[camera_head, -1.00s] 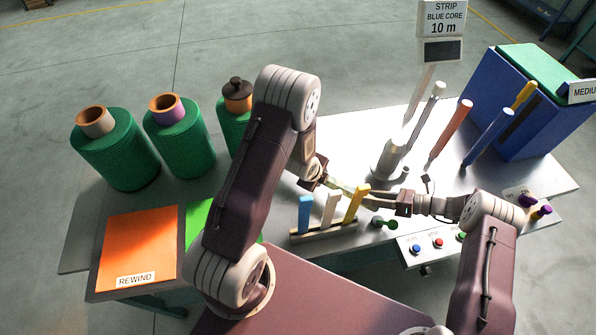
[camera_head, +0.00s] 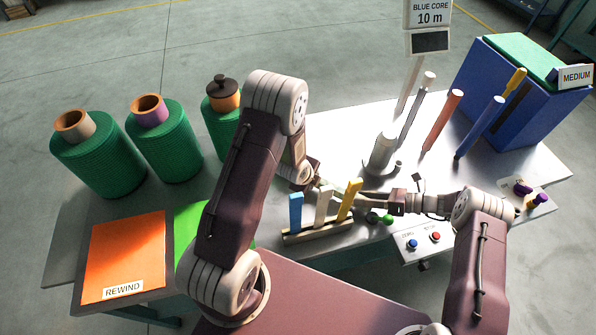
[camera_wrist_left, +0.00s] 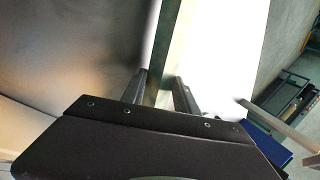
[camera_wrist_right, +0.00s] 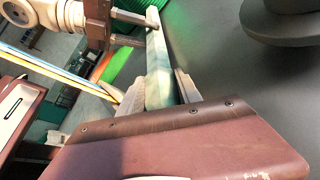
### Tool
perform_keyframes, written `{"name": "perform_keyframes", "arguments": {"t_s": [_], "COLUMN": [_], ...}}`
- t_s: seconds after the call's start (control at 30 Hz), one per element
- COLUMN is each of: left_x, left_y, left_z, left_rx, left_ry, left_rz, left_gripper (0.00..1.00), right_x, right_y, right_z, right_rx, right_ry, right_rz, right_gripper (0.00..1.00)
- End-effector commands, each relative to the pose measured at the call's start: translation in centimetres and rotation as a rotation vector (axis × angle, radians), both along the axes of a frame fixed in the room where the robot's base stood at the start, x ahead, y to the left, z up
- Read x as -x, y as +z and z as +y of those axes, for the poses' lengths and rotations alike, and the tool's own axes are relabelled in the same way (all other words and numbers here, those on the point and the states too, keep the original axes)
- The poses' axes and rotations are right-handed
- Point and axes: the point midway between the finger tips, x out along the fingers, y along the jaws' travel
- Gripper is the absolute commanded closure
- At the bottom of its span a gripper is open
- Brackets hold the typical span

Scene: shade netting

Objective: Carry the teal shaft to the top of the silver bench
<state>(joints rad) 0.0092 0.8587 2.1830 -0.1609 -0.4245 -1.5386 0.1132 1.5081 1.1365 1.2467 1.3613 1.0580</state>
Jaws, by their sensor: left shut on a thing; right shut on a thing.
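The teal shaft (camera_wrist_right: 160,65) looks pale grey-green and runs between my two grippers. My right gripper (camera_wrist_right: 168,92) is shut on one end, and my left gripper is shut farther along it. In the left wrist view the shaft (camera_wrist_left: 165,50) is a dark bar between the left fingers (camera_wrist_left: 160,88).
A rack with blue, white and yellow bars (camera_head: 318,232) stands just in front of the grippers. Green rolls (camera_head: 100,160) stand at left, beside an orange panel (camera_head: 125,255). A grey post (camera_head: 383,152), leaning rods (camera_head: 440,120) and a blue bin (camera_head: 525,105) stand behind and right.

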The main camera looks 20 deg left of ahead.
Motion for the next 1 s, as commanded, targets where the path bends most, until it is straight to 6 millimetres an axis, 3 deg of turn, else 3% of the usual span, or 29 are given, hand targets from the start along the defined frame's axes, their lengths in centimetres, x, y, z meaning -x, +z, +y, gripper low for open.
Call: {"name": "perform_keyframes", "arguments": {"t_s": [0.2, 0.23, 0.3, 0.67, 1.0], "left_x": [-0.2, -0.1, -0.1, 0.3, 4.2], "left_y": [-1.8, -1.7, -1.5, -0.9, 6.2], "left_z": [0.1, 0.1, 0.1, 0.1, 0.6], "left_rx": [0.000, -0.001, 0.000, 0.000, 0.000], "left_ry": [0.004, 0.004, 0.004, 0.001, 0.002], "left_rz": [-0.008, -0.002, -0.001, -0.002, -0.007], "left_gripper": [1.00, 0.58, 0.42, 0.42, 0.42], "right_x": [-0.1, -0.1, 0.0, 0.0, 0.0], "right_y": [-1.8, -1.8, -1.6, -1.5, -1.6], "right_z": [-0.1, -0.2, -0.1, 0.0, 0.0], "right_rx": [-0.002, 0.003, 0.003, 0.001, 0.000], "right_ry": [-0.002, -0.003, -0.003, -0.001, 0.000], "right_rz": [-0.003, -0.001, -0.001, 0.000, 0.000], "right_gripper": [1.00, 0.54, 0.37, 0.37, 0.37]}}
